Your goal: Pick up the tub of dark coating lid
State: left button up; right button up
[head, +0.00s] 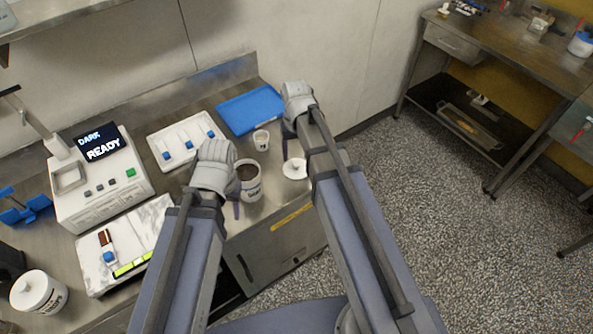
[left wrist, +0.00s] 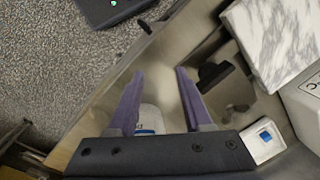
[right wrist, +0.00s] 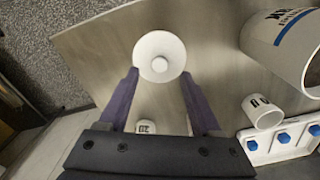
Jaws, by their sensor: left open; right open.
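The lid (head: 294,169) is white and round with a knob on top. It lies flat on the steel counter near its front edge. It also shows in the right wrist view (right wrist: 168,45), just beyond and partly between the fingertips. My right gripper (right wrist: 159,75) is open and empty over the lid; contact cannot be told. The tub of dark coating (head: 248,183) is white, upright and uncovered, with dark contents, left of the lid. The tub shows partly in the right wrist view (right wrist: 285,42). My left gripper (left wrist: 158,72) is open beside the tub, with nothing visibly gripped.
A small white cup (head: 261,140) stands behind the lid. A white tray with blue knobs (head: 160,145), a blue tray (head: 250,110) and a machine reading DARK READY (head: 100,190) occupy the counter. A marble slab (head: 150,222) and a lidded tub (head: 38,293) are left.

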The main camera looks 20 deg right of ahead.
aim_at(296, 163)
pick_arm(q)
notch_tip(296, 163, down, 4)
jog(key=b, duration=0.3)
jog(key=shift+r, duration=0.1)
pick_arm(e)
notch_tip(296, 163, down, 4)
jog(key=shift+s+r, duration=0.1)
pick_arm(q)
jog(key=shift+r, duration=0.1)
pick_arm(e)
jog(key=shift+r, duration=0.1)
jog(key=shift+c, duration=0.3)
grip_shut()
